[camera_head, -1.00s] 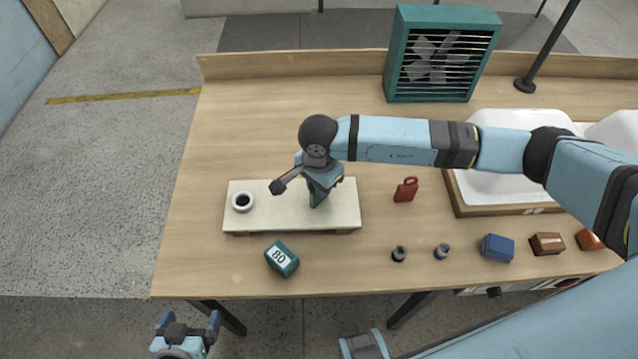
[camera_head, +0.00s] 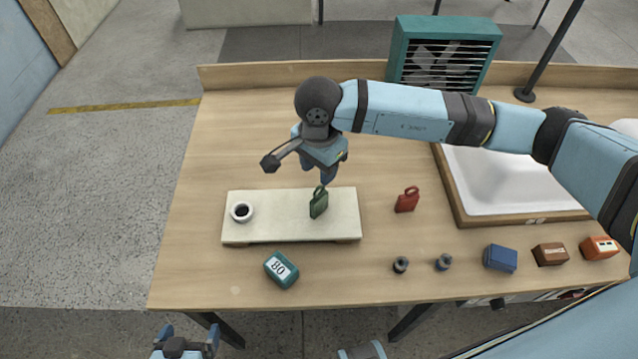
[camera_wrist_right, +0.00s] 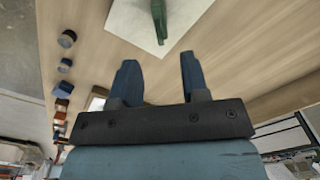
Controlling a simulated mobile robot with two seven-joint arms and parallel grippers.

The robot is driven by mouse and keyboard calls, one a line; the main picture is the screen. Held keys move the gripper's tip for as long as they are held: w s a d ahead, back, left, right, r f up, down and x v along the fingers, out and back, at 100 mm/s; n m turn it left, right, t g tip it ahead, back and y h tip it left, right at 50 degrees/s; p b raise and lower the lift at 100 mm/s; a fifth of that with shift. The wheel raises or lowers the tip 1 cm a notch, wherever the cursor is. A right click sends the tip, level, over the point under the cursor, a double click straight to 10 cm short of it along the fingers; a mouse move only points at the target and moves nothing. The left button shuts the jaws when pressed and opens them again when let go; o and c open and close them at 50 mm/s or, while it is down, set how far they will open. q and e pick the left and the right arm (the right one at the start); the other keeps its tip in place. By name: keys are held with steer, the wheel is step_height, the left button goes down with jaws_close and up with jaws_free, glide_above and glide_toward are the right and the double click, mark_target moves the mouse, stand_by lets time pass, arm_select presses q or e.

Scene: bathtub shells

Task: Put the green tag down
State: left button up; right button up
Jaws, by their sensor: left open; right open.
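The green tag (camera_head: 318,203) stands upright on the right part of the pale board (camera_head: 275,225). It also shows at the top of the right wrist view (camera_wrist_right: 158,14), on the white board and beyond the fingertips. My right gripper (camera_head: 328,178) is open and empty just above and behind the tag, apart from it; in the right wrist view its two fingers (camera_wrist_right: 158,72) are spread with nothing between them. My left gripper (camera_head: 186,335) is open and empty in front of the table, low at the bottom edge of the head view.
A teal fan (camera_head: 444,55) and white tub (camera_head: 510,180) are farther off.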

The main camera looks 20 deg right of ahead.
step_height(320, 180, up, 2)
steer(key=shift+r, duration=0.25)
stand_by(0.4)
